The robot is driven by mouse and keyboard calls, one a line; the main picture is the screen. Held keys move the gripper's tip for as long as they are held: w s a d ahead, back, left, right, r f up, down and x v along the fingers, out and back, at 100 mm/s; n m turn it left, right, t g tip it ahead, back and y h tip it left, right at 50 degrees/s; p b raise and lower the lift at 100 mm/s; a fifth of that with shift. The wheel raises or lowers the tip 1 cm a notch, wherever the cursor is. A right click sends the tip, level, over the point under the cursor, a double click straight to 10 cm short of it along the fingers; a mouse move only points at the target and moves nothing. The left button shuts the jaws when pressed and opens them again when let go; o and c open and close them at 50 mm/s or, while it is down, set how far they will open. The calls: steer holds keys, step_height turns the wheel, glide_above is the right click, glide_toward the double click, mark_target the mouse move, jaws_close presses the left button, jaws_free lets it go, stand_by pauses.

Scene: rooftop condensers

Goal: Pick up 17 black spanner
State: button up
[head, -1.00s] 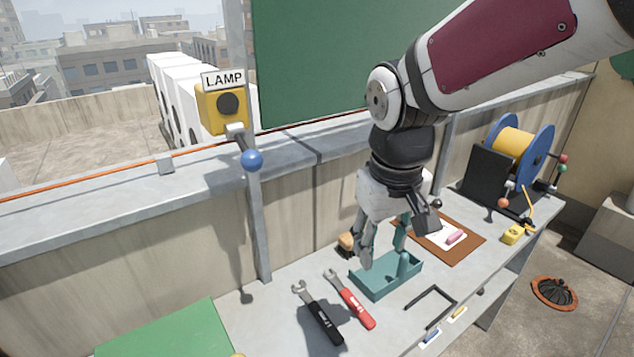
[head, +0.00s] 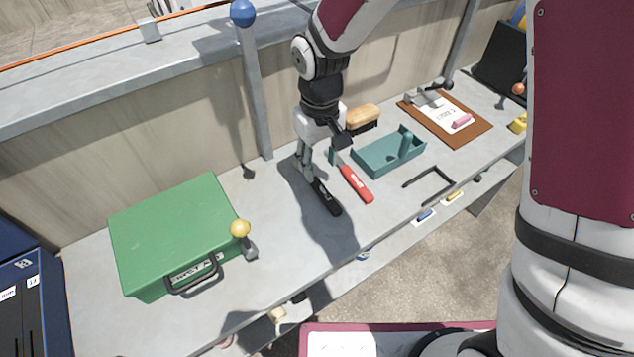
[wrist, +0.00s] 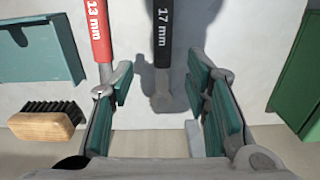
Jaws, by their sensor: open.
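The black spanner (head: 326,198) lies on the grey bench, its handle toward the bench's front edge. In the wrist view the black spanner (wrist: 164,35) reads "17 mm", and its metal end lies between the finger pads. My gripper (head: 317,167) is open over the spanner's far end, which it hides in the head view. In the wrist view my gripper (wrist: 161,92) has nothing gripped, with pads on either side of the spanner. The red spanner (head: 357,184), marked "13 mm" in the wrist view (wrist: 98,30), lies close beside it, near the left finger.
A teal tray (head: 374,163) and a wooden brush (head: 362,117) lie right of the spanners. A clipboard (head: 470,133) is farther right. Bare bench separates case and spanners.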

mark_target(317, 183)
steer(key=shift+a+f, duration=0.15)
steer(key=shift+f, duration=1.5)
steer(key=shift+a+f, duration=0.1)
steer(key=shift+f, duration=1.5)
steer(key=shift+w, duration=0.1)
jaws_close()
